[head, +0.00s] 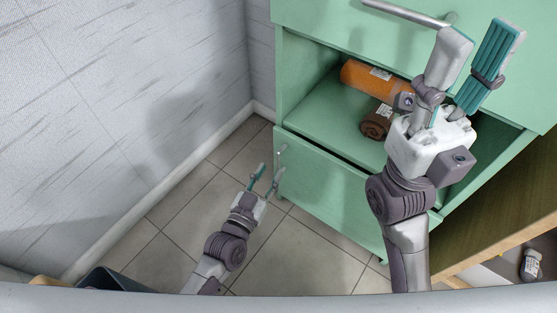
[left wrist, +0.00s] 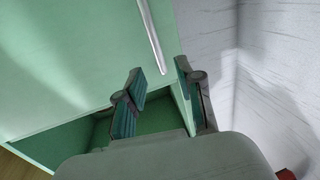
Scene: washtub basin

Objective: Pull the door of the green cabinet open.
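The green cabinet (head: 292,85) stands at the right in the head view, with a lower green door front (head: 325,190) below an open shelf. A small metal handle (head: 281,155) shows at that front's left side. In the left wrist view, a slim handle (left wrist: 152,38) runs down a green panel (left wrist: 70,60) to between my fingertips. My left gripper (head: 270,168) is open at the handle; its fingers also show apart in the left wrist view (left wrist: 160,75). I cannot tell whether they touch it. My right gripper (head: 484,32) is open and empty, above the shelf.
An orange roll (head: 372,78) and a brown roll (head: 375,124) lie on the shelf. A metal handle (head: 405,13) is on the upper green front. A wooden unit (head: 500,225) stands at the right.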

